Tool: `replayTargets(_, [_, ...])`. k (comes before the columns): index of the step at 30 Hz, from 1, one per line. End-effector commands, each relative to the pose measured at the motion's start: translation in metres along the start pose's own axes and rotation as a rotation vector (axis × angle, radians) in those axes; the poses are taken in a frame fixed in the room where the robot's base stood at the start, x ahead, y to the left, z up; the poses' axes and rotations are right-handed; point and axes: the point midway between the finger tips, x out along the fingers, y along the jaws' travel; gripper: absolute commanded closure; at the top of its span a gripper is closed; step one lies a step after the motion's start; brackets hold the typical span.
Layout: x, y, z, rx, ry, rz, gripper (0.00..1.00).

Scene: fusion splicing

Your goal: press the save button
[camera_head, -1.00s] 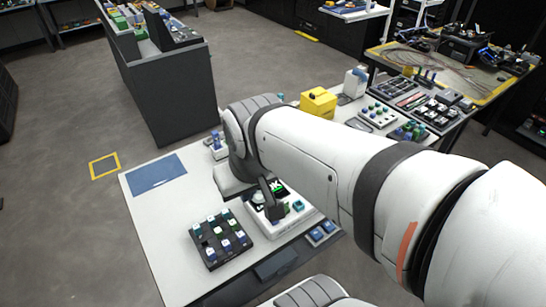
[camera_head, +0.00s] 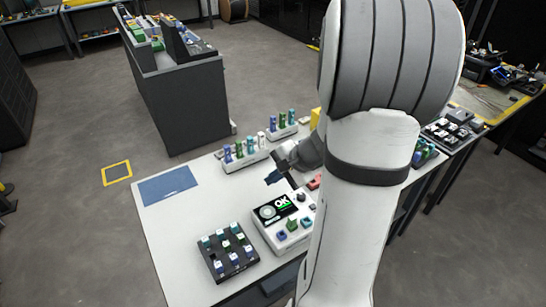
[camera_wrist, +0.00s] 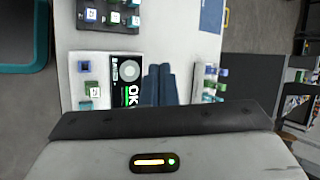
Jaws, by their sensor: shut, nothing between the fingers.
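A white splicing device (camera_head: 268,237) stands on the white table, its dark screen (camera_head: 275,210) showing a green "OK". On its front panel are a blue button (camera_head: 281,235), a green button (camera_head: 292,225) and a teal button (camera_head: 306,221). The wrist view shows the blue button (camera_wrist: 84,67), the green one with a white mark (camera_wrist: 93,90) and the teal one (camera_wrist: 86,105). I cannot read which is save. My gripper (camera_head: 272,178) is shut and empty, above and behind the screen, apart from the buttons. Its blue fingers (camera_wrist: 159,84) show beside the screen in the wrist view.
A black tray of several capped pieces (camera_head: 227,252) lies left of the device. Racks with blue and green vials (camera_head: 244,158) stand behind my gripper. A blue mat (camera_head: 167,186) lies at the table's far left. My arm hides the table's right part.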

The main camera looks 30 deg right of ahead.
Motion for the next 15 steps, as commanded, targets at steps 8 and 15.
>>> replayTargets(8, [0.002,0.058,-0.126,0.549,0.139,-0.221,1.0])
replayTargets(15, [0.0,0.087,-0.162,0.713,0.198,-0.288,1.0])
